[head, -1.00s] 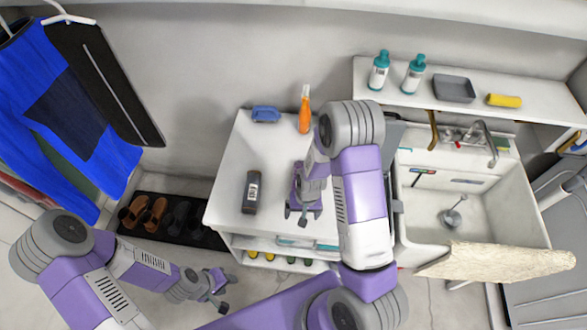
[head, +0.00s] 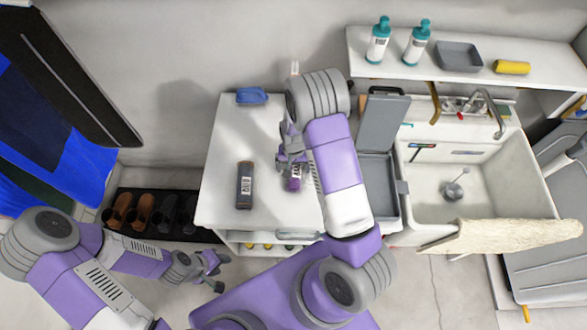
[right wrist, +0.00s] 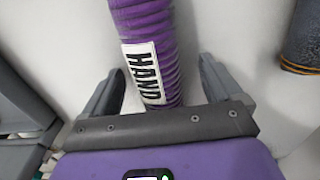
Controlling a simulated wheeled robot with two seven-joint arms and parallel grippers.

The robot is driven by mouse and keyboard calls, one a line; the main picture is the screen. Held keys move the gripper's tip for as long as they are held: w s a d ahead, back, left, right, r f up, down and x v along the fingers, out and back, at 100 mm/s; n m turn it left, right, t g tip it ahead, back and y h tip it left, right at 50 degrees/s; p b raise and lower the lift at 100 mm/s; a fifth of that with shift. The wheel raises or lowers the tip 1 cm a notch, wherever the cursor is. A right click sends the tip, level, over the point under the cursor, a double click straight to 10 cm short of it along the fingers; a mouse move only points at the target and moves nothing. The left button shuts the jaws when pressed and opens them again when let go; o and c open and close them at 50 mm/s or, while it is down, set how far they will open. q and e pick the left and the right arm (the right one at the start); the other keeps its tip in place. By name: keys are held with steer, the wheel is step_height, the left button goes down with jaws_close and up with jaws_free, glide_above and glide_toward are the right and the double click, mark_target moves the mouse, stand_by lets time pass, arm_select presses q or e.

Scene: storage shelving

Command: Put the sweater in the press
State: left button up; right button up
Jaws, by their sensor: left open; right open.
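I cannot tell for sure which item is the sweater. A blue garment (head: 88,170) hangs at the left with a dark panel beside it, and a cream cloth (head: 510,237) drapes over the sink's front edge. I cannot identify a press with certainty; a grey box with a raised lid (head: 383,122) stands between counter and sink. My right gripper (head: 290,160) is open over the white counter. My left gripper (head: 213,272) is open and empty, low at the left.
The sink (head: 490,180) is to the right. A shelf (head: 400,80) above it holds two teal-capped bottles, a grey tray and a yellow roll. Shoes (head: 145,212) line the floor.

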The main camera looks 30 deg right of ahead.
steer(key=shift+c, duration=0.3)
steer(key=c, duration=1.4)
